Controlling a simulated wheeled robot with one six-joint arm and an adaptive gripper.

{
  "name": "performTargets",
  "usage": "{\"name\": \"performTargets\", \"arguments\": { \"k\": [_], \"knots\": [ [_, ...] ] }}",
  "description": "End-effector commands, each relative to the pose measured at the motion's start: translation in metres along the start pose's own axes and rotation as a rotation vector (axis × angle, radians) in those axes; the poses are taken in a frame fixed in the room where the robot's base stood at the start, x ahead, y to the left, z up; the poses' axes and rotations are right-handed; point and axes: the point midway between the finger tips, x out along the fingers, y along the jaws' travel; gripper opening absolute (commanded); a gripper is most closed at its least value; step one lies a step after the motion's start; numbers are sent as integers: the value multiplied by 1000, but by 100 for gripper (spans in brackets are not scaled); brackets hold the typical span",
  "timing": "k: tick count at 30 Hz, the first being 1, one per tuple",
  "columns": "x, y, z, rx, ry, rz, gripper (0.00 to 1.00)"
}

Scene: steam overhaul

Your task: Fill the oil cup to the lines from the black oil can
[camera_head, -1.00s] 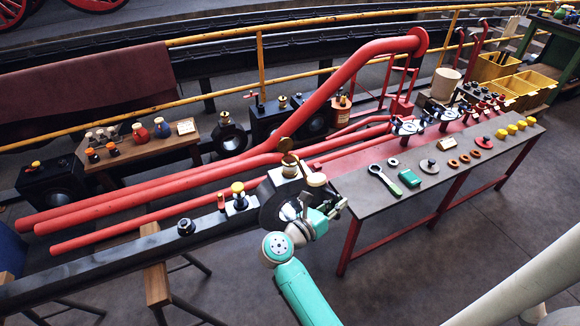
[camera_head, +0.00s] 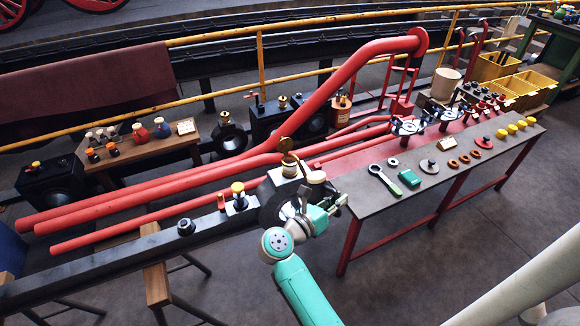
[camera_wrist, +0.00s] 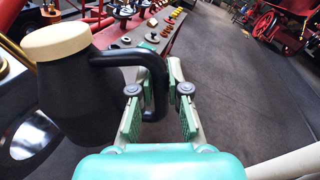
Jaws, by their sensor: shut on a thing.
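The black oil can (camera_wrist: 75,95) has a cream lid and a looped handle, and fills the left of the wrist view. My gripper (camera_wrist: 160,85) is shut on its handle. In the head view the can's cream lid (camera_head: 316,177) shows just right of the brass oil cup (camera_head: 290,168), whose round lid stands open. The cup sits on top of a large black round housing on the dark rail. My gripper (camera_head: 330,206) is in front of that housing, and much of the can's body is hard to make out there. The can's spout, the cup's lines and oil level cannot be seen.
A yellow-topped fitting (camera_head: 238,196) stands on the rail left of the cup. Long red rods (camera_head: 160,205) run behind it. The red-legged bench (camera_head: 375,215) on the right holds a wrench, a green box, rings and yellow caps. Open floor lies in front.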

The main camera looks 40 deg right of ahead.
Motion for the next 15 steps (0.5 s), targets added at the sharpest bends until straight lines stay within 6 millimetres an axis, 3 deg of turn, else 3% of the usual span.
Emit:
{"name": "performTargets", "arguments": {
  "k": [15],
  "knots": [
    [0, -2, 9, -28, 5, -1, 0]
  ]
}}
